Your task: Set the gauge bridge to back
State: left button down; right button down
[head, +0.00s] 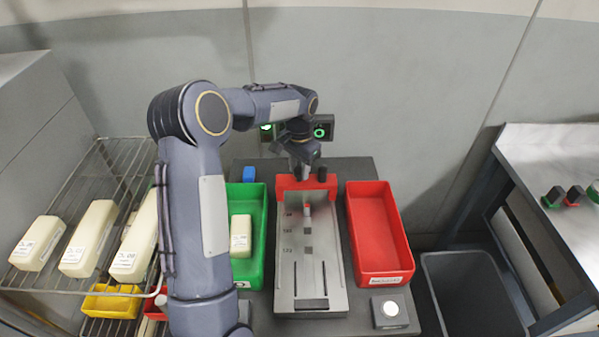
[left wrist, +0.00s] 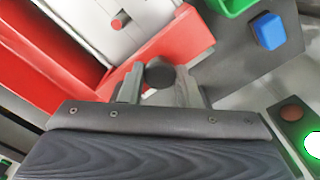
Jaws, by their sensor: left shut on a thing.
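The red gauge bridge (head: 290,183) spans the far end of the grey track plate (head: 290,265). Small marks and dark squares run down the plate in front of it. My left gripper (head: 308,175) reaches down to the bridge from behind and above. In the left wrist view my left gripper (left wrist: 160,85) is shut on a dark round knob (left wrist: 160,72) beside the red bridge (left wrist: 178,42). My right gripper is not in view.
A green bin (head: 257,240) with a pale block (head: 241,236) stands left of the plate, an empty red bin (head: 380,235) right. A blue block (head: 249,174) lies behind the green bin. A wire rack (head: 95,180) with pale blocks is at left. A white button (head: 390,309) is front right.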

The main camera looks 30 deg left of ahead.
pick_arm(q)
jog(key=shift+w+a, duration=0.4)
jog(key=shift+w, duration=0.25)
jog(key=shift+r, duration=0.1)
jog(key=shift+w+a, duration=0.1)
jog(key=c, duration=1.1)
grip_release()
jog(key=shift+w, duration=0.1)
jog(key=shift+o, duration=0.2)
notch_tip(320, 180, up, 8)
jog(key=shift+b, duration=0.45)
jog(key=shift+f, duration=0.2)
